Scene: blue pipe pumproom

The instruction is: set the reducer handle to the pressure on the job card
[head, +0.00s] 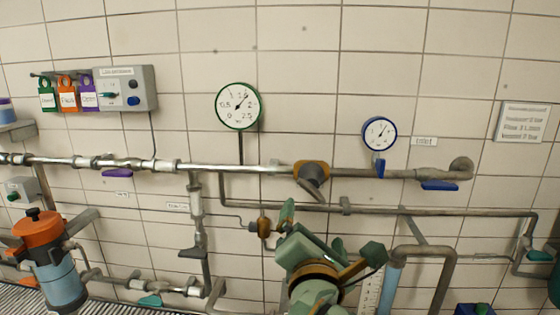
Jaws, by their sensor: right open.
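The reducer (313,173) sits on the upper pipe, an orange-brown body with a dark grey, lever-like part on its front angling down. I take that part as the handle. The green-rimmed gauge (238,106) left of it has its needle toward the upper right, roughly between 1.5 and 2. The blue-rimmed gauge (380,133) also points to the upper right; its numbers are too small. A card (523,121), perhaps the job card, hangs at far right; its text is unreadable. My right gripper (329,233), green, is open below the reducer, apart from it. My left gripper is out of view.
A grey control box (127,88) and coloured tags (66,94) hang at upper left. An orange-topped blue unit (57,270) stands at lower left. Lower pipes (470,213) run along the wall behind my right gripper.

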